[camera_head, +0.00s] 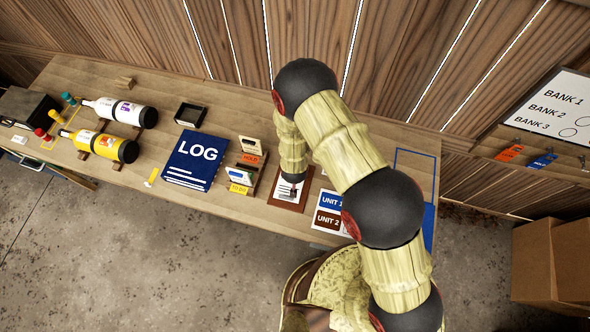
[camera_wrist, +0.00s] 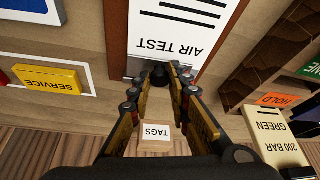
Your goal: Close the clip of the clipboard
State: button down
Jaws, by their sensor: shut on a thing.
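The clipboard is a brown board (camera_head: 289,206) lying flat on the wooden bench, with a white sheet on it. In the wrist view its brown edge (camera_wrist: 118,45) and the sheet marked AIR TEST (camera_wrist: 178,40) show upside down. The clip (camera_wrist: 160,75) is a small dark piece at the sheet's near edge, mostly hidden between my fingertips; its angle cannot be told. My gripper (camera_wrist: 159,80) is at the clip with its fingers close together, shut on it. In the head view my gripper (camera_head: 292,184) is over the clipboard, partly covered by my arm.
A TAGS block (camera_wrist: 156,137) shows below my fingers. Two bottles (camera_head: 100,146) lie farther left. A wood wall rises behind the bench.

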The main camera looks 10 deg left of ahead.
jog(key=c, duration=1.7)
grip_release()
jog(key=shift+o, duration=0.2)
jog(key=shift+r, duration=0.1)
jog(key=v, duration=1.2)
jog(key=shift+s, duration=0.1)
